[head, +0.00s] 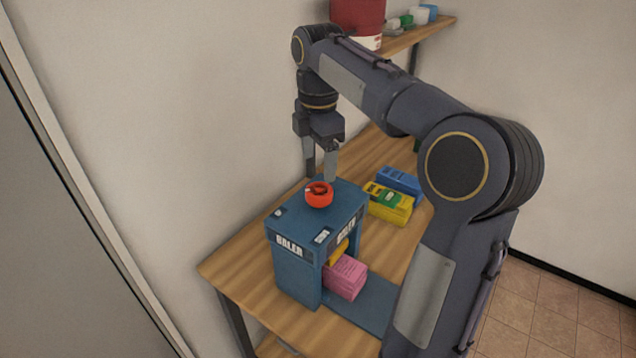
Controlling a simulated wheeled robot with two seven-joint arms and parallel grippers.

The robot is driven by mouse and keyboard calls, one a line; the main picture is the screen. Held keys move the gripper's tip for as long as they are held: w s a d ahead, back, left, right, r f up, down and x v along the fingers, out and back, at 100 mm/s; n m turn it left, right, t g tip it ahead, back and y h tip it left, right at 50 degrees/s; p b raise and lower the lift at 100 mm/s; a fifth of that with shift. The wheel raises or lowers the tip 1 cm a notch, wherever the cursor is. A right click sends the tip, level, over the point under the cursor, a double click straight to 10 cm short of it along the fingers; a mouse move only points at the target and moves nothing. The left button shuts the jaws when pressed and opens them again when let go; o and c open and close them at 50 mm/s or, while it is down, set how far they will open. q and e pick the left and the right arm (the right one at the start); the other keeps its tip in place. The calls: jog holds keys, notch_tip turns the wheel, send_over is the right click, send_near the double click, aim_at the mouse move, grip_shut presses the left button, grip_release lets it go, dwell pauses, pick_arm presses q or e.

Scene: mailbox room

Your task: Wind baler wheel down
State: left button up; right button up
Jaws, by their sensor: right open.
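A blue baler (295,268), marked BALER, stands upright on a wooden table. Its red-orange wheel (319,200) sits on the top face. A yellow part (338,252) shows inside the baler's opening, above a pink stack (345,279) that sits partly inside. My right gripper (320,178) points down just above and behind the wheel, with its two fingers apart and nothing between them. Whether a fingertip touches the wheel is hard to tell. My left gripper is not in view.
A yellow box with a green top (388,203) and a blue box (400,182) stand behind the baler on the wooden table (235,268). A shelf (420,35) on the back wall holds a red container (357,18). The table's front left corner is clear.

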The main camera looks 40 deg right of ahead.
aim_at(319, 189)
notch_tip(319, 189, down, 8)
jog(key=shift+s+r, duration=0.15)
jog(key=shift+r, duration=0.1)
jog(key=shift+c, duration=0.4)
jog(key=c, duration=0.9)
